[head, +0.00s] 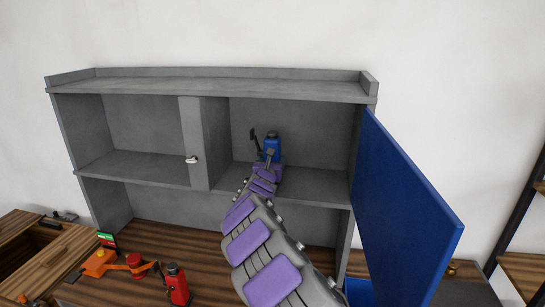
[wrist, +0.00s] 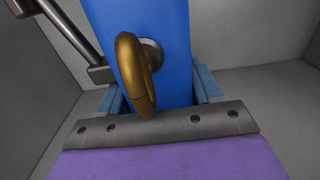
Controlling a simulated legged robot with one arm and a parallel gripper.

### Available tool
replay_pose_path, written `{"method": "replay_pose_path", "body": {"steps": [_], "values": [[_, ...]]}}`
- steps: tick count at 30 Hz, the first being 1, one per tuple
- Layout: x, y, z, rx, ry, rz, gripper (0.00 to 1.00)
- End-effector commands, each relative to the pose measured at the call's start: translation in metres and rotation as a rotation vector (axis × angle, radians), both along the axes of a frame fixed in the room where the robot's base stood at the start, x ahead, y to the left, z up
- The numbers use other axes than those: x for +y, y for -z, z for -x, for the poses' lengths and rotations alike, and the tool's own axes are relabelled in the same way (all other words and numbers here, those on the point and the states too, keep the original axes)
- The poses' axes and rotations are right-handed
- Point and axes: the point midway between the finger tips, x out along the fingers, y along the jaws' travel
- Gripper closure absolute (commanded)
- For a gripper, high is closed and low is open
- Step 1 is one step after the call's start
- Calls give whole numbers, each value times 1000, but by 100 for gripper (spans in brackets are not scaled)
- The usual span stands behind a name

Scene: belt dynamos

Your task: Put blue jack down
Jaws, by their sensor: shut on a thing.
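The blue jack (head: 272,146) is upright inside the right compartment of the grey cabinet (head: 235,87), with its dark lever on the left. My gripper (head: 269,163) reaches into that compartment from the front and is shut on the jack. In the wrist view the blue jack (wrist: 150,60) fills the middle, with a brass hook on its near face and a metal lever at left. The jaws (wrist: 152,100) lie on both sides of it. The jack's base is hidden by my gripper, so I cannot tell whether it touches the shelf.
A blue door (head: 405,205) stands open on the cabinet's right. A red jack (head: 176,285) and an orange tool (head: 135,265) are on the wooden bench below. The left compartment (head: 145,135) is empty. A divider (head: 205,145) stands left of my arm.

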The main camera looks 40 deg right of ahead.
Motion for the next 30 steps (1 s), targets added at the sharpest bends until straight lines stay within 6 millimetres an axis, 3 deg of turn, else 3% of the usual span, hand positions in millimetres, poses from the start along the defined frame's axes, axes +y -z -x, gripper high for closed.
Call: {"method": "replay_pose_path", "body": {"steps": [10, 11, 18, 30], "values": [[0, 1, 0, -5, 0, 3, 100], [0, 2, 0, -4, 0, 2, 35], [-1, 3, -1, -3, 0, 0, 12], [2, 3, 1, 0, -2, 0, 10]]}}
